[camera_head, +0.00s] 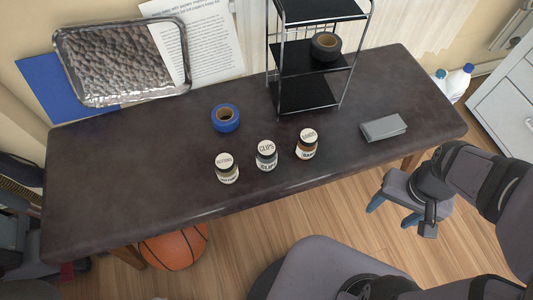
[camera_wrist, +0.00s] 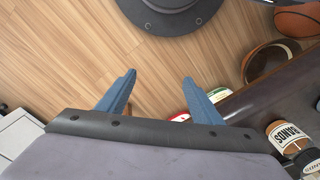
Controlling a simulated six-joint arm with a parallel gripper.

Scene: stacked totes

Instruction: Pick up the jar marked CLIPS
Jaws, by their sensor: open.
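The jar marked CLIPS (camera_head: 266,157) stands upright on the dark table, the middle of three small jars with pale lids. A jar that looks marked BUTTONS (camera_head: 228,170) stands to its left and a jar marked BANDS (camera_head: 307,146) to its right, both apart from it. The BANDS jar also shows in the wrist view (camera_wrist: 283,136), with part of another jar (camera_wrist: 308,162) cut off at the right edge. My gripper (camera_head: 392,213) is open and empty, beyond the table's front edge, right of the jars. Its blue fingers (camera_wrist: 160,78) are spread over the floor in the wrist view.
A basketball (camera_head: 174,247) lies below.

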